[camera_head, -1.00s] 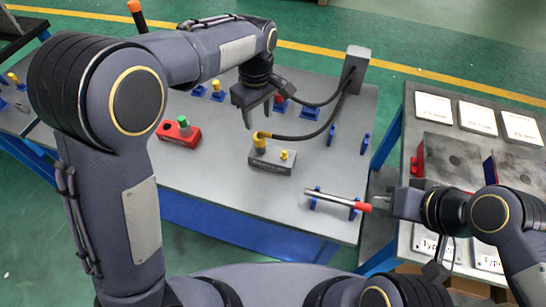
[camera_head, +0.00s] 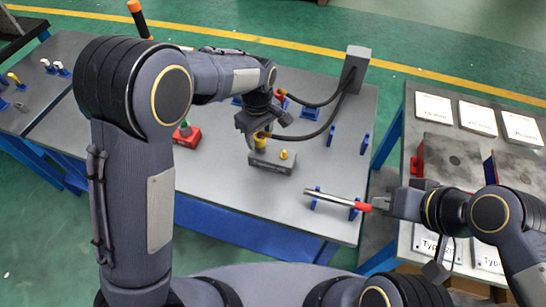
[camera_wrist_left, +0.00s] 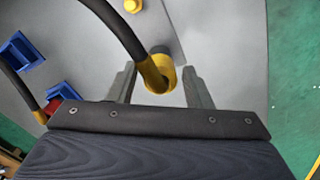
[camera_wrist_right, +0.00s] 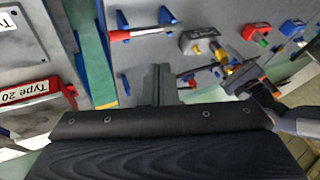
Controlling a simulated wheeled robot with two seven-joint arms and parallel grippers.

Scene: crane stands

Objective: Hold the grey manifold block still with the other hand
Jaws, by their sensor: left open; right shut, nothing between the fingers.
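The grey manifold block (camera_head: 272,163) stands on the grey table, with a small yellow knob (camera_head: 283,154) on top. A yellow hose fitting (camera_head: 260,143) with a black hose stands at its left end. My left gripper (camera_wrist_left: 160,90) is open, its fingers on either side of the yellow fitting; whether they touch it I cannot tell. My right gripper (camera_head: 382,203) is shut and empty, beside the red handle (camera_head: 363,207) of a metal tool, well right of the block. Its closed fingers (camera_wrist_right: 158,85) show in the right wrist view, with the block (camera_wrist_right: 199,39) beyond.
The tool lies on blue holders (camera_head: 316,198) at the table's front right. A grey post (camera_head: 355,70) carries the hoses. The right table holds white cards (camera_head: 433,107) and grey plates.

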